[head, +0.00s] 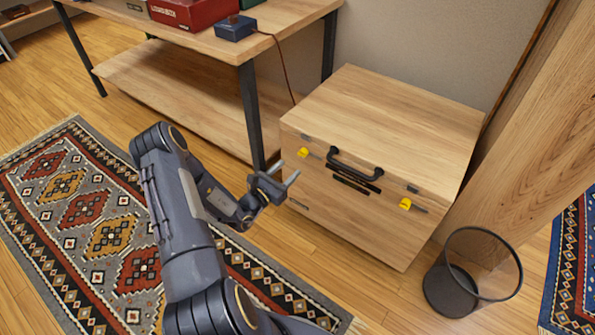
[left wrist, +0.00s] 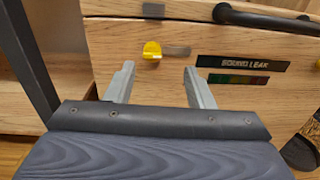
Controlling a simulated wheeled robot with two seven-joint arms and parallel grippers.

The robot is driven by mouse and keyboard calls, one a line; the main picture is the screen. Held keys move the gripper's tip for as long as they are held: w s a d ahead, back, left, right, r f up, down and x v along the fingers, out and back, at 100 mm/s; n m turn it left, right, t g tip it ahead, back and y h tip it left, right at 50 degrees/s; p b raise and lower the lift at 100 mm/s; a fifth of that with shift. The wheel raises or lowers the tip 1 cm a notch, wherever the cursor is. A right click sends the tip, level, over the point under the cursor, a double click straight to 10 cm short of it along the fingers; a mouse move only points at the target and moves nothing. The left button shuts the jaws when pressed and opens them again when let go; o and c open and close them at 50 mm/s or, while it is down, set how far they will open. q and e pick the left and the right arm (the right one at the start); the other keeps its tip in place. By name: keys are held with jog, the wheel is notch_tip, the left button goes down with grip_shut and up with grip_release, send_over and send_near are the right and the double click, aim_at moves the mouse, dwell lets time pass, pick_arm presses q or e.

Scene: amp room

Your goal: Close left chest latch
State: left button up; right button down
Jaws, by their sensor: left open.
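The wooden chest (head: 390,125) stands on the floor with its lid down. Its left latch (head: 304,152) has a yellow tab on the front, below a small grey plate on the lid edge. The left latch also shows in the left wrist view (left wrist: 152,50), just beyond and between my fingertips. The right latch (head: 406,204) has a yellow tab too. A black handle (head: 355,165) sits between them. My left gripper (head: 287,180) is open and empty in front of the chest's left side, apart from the latch. In the left wrist view (left wrist: 158,78) both fingers point at the chest front.
A wooden workbench (head: 200,40) with dark metal legs stands left of the chest, one leg close to my left gripper. A patterned rug (head: 70,160) lies under my left arm. A wooden post rises at right.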

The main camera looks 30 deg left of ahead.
aim_at(303, 153)
pick_arm(q)
jog(key=w+f+y+b, duration=0.1)
jog(key=w+b, duration=0.1)
jog(key=w, duration=0.5)
jog(key=shift+w+f+n, duration=0.25)
jog(key=shift+n, duration=0.15)
jog(key=c, duration=1)
